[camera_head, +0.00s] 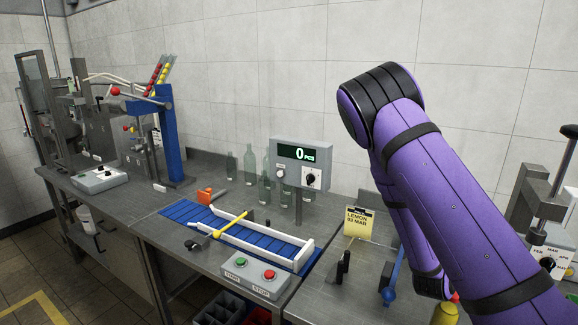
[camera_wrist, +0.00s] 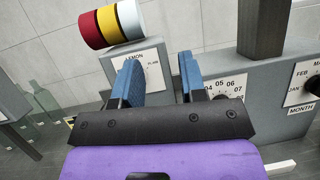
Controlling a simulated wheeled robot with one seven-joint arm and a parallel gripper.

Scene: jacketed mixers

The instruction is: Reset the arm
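My purple arm (camera_head: 440,185) rises from the lower right of the head view, bends at a black joint near the wall and comes down behind itself. My gripper is not clearly seen there. In the wrist view my gripper (camera_wrist: 158,75) shows two blue fingers spread apart, with a clear gap and nothing between them. A grey machine face labelled LEMON (camera_wrist: 150,58) lies beyond the fingers.
Red, yellow and white rolls (camera_wrist: 110,24) sit above the LEMON face. Numbered dials (camera_wrist: 225,86) are at the right. In the head view, a blue conveyor (camera_head: 235,232), counter display (camera_head: 300,165), green bottles (camera_head: 249,165) and START/STOP box (camera_head: 256,275) occupy the bench.

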